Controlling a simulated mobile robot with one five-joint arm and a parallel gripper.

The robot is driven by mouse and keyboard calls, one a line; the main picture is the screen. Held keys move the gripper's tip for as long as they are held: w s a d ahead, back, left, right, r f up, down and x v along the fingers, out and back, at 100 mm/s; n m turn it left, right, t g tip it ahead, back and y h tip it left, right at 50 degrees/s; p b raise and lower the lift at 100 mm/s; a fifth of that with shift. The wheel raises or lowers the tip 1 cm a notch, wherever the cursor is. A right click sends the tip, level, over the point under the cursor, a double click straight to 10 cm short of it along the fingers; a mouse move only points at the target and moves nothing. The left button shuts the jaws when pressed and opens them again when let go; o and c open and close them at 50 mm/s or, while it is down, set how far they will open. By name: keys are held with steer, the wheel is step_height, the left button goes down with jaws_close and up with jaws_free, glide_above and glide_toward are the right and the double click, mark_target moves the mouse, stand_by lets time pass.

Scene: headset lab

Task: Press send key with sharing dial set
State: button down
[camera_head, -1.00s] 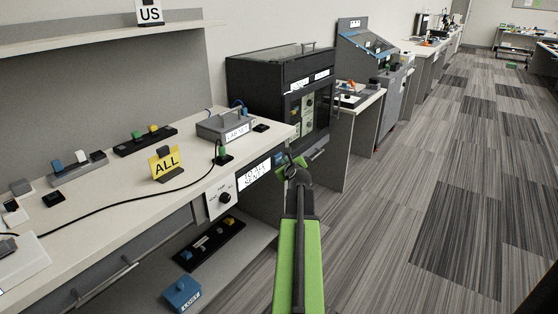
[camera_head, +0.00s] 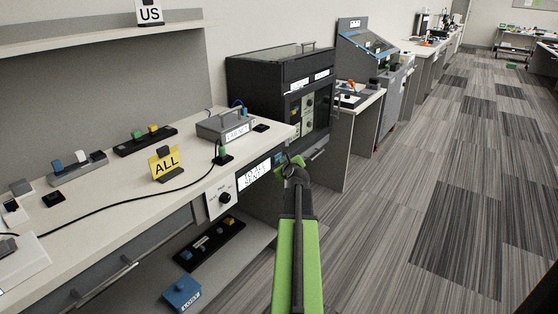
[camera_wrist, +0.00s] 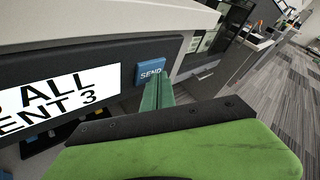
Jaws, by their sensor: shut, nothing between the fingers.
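The blue SEND key (camera_wrist: 150,72) sits at the right end of a dark panel on the bench front, in the wrist view. Left of it is a white display (camera_wrist: 50,98) whose visible text includes "ALL" and "ENT 3"; the display also shows in the head view (camera_head: 254,174). My gripper (camera_wrist: 160,92) is shut and empty, its tips just below and right of the key; I cannot tell whether they touch it. In the head view my gripper (camera_head: 290,162) is beside the panel's right end. The sharing dial (camera_head: 225,198) is a black knob on a white plate left of the display.
A yellow "ALL" sign (camera_head: 165,163) and a grey labelled box (camera_head: 226,127) stand on the bench. A lower shelf holds a black tray (camera_head: 210,244) and a blue "LOST" box (camera_head: 182,293). Open carpet (camera_head: 400,220) lies to the right.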

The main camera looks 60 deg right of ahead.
stand_by(0.4)
steer(key=shift+s, duration=0.75)
steer(key=s, duration=0.5)
steer(key=shift+s+f, duration=0.1)
stand_by(0.8)
